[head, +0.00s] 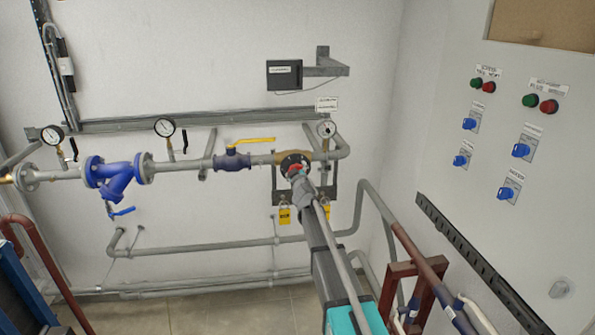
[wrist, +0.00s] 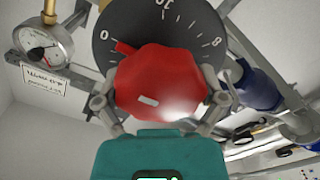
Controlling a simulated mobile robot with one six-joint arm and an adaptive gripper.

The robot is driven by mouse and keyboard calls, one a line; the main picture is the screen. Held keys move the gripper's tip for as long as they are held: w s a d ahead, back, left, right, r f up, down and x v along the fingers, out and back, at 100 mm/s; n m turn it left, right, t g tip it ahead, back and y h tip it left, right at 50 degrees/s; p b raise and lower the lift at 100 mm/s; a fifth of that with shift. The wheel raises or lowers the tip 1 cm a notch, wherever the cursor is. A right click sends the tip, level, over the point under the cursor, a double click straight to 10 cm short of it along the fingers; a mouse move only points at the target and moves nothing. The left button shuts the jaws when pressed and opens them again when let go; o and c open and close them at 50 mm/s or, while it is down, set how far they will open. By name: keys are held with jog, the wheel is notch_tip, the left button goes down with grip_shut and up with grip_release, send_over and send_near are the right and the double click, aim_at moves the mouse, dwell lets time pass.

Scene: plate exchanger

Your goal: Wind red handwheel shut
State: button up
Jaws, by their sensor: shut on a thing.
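The red handwheel (wrist: 160,85) fills the middle of the wrist view, in front of a dark round dial (wrist: 188,30) with pale numbers. A red pointer on the handwheel sits close to the 0 mark. My gripper (wrist: 160,95) is shut on the handwheel, with one finger against each side. In the head view only a bit of red handwheel (head: 297,168) shows on the pipe, mostly covered by my gripper (head: 299,178). The dark dial (head: 295,160) shows behind it.
A pressure gauge (wrist: 43,45) is close at upper left in the wrist view. A control cabinet (head: 440,110) stands at right.

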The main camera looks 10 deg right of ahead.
jog(key=o, duration=0.7)
jog(key=shift+s, duration=0.1)
jog(key=shift+o, duration=0.6)
jog(key=s, duration=1.2)
jog(key=shift+w, duration=0.1)
